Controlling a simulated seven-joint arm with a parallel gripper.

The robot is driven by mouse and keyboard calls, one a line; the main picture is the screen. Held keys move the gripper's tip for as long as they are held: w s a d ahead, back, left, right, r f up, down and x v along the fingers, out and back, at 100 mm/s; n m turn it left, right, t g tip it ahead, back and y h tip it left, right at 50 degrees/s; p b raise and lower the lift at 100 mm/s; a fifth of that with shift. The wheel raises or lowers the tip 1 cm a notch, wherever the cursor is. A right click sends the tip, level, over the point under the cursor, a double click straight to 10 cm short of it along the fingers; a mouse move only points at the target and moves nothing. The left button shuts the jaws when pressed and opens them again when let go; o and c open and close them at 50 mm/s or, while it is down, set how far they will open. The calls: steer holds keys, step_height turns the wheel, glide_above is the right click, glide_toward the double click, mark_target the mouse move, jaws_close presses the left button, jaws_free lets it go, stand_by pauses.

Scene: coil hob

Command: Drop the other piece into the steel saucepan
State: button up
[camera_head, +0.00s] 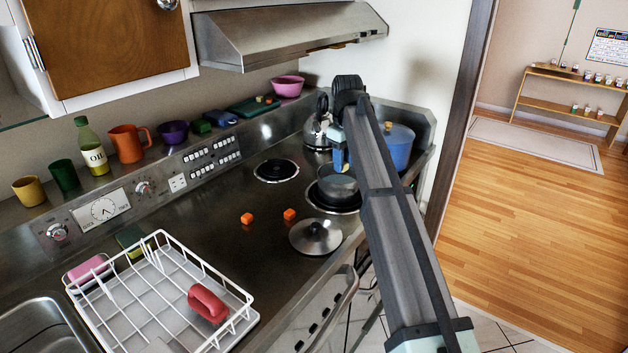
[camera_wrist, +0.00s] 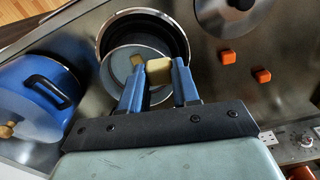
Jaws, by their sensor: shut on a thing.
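The steel saucepan (camera_head: 338,188) stands on the front coil burner. In the wrist view its open rim (camera_wrist: 113,56) shows below my fingers. My gripper (camera_wrist: 158,69) is shut on a pale yellow piece (camera_wrist: 159,72), held above the saucepan opening. A second yellowish piece (camera_wrist: 137,60) shows inside the saucepan, partly hidden by my left finger. In the head view my gripper's blue fingers (camera_head: 340,157) are above the saucepan, and my arm covers part of that area.
A large blue pot (camera_head: 398,150) stands behind the saucepan, close to my gripper. A steel lid (camera_head: 315,238) and two orange cubes (camera_head: 247,218) (camera_head: 289,214) lie on the hob. A kettle (camera_head: 317,130) stands at the back. A dish rack (camera_head: 165,290) is at the front left.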

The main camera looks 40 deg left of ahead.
steer(key=w+a+r+n, duration=0.2)
steer(key=w+n, duration=0.1)
steer(key=w, duration=0.3)
steer(key=shift+a, duration=0.35)
steer(key=shift+f, duration=2.75)
steer(key=o, duration=1.1)
steer(key=shift+r, duration=0.1)
step_height(320, 180, up, 14)
steer(key=shift+f, duration=0.15)
